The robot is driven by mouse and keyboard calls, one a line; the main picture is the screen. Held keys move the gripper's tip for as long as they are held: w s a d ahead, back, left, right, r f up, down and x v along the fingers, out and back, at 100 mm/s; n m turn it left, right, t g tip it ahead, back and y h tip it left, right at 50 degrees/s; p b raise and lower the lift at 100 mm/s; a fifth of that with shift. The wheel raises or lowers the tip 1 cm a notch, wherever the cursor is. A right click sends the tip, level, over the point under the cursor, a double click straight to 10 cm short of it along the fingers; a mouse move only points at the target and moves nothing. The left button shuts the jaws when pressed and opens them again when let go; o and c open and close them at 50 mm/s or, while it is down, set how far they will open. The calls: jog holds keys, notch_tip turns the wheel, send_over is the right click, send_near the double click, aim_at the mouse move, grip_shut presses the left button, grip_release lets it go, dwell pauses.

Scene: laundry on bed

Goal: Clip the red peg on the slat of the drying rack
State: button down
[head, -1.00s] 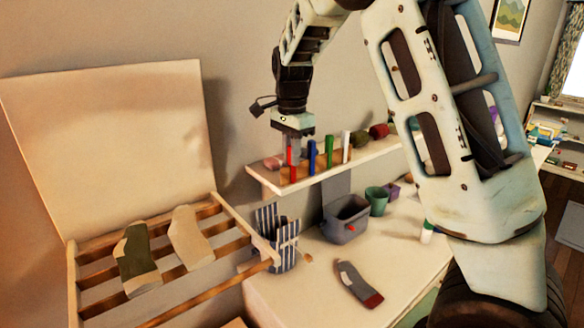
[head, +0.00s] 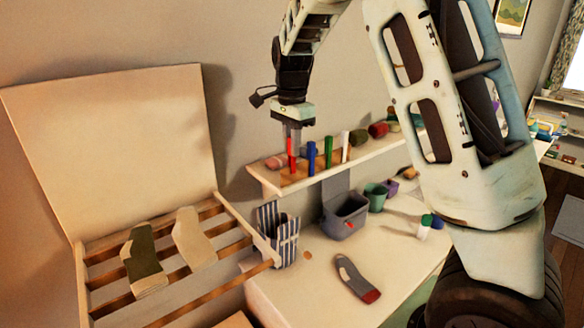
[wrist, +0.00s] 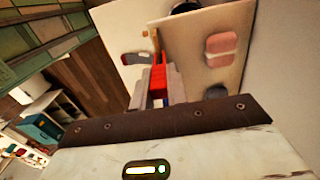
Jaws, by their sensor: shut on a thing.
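The red peg (head: 291,157) is upright in my gripper (head: 292,140), just above the left end of the wall shelf. In the wrist view the red peg (wrist: 158,78) stands between the two grey fingers, which are shut on it. The drying rack (head: 248,232) is at the lower left, with brown wooden slats (head: 215,293) across a pale frame. My gripper is above and to the right of the rack, apart from it. The peg's upper end is partly hidden by the fingers.
Blue (head: 311,158), green and white pegs stand on the shelf (head: 268,181) close to the red one. Two socks (head: 143,262) lie on the rack. A striped bag (head: 283,243) hangs at its right corner. A grey bin (head: 345,218) and another sock (head: 356,280) are on the table.

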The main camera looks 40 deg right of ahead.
jog(key=shift+r, duration=0.15)
jog(key=shift+r+p, duration=1.65)
jog(key=shift+p, duration=0.15)
jog(key=shift+f, duration=0.1)
